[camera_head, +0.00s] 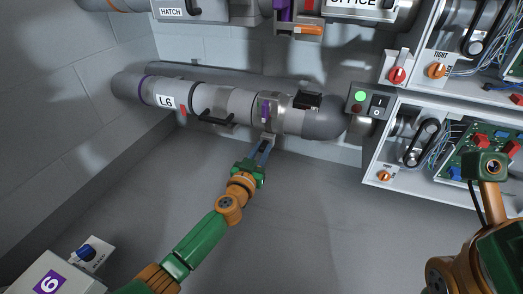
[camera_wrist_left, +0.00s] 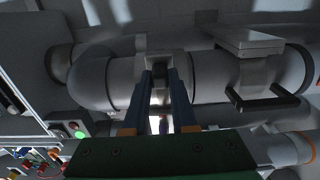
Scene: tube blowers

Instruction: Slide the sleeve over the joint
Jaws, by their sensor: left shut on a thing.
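The grey tube marked L6 (camera_head: 183,101) runs along the back wall to a dark elbow (camera_head: 325,122) on the right. A grey collar (camera_head: 274,113) with a purple mark sits around the tube left of the elbow, and seems to be the sleeve. My left gripper (camera_head: 267,143) reaches it from below and is shut on its lower edge or tab. In the left wrist view my left gripper's blue-grey fingers (camera_wrist_left: 166,84) meet the collar (camera_wrist_left: 167,60) between elbow and handle. The exact joint line is not clear. My right gripper's fingers are not visible.
A black handle (camera_head: 214,119) sticks out of the tube left of the collar. A button box with a green light (camera_head: 360,97) stands right of the elbow, beside open electrical cabinets (camera_head: 375,172). A box marked 6 (camera_head: 50,280) stands at lower left. The middle floor is clear.

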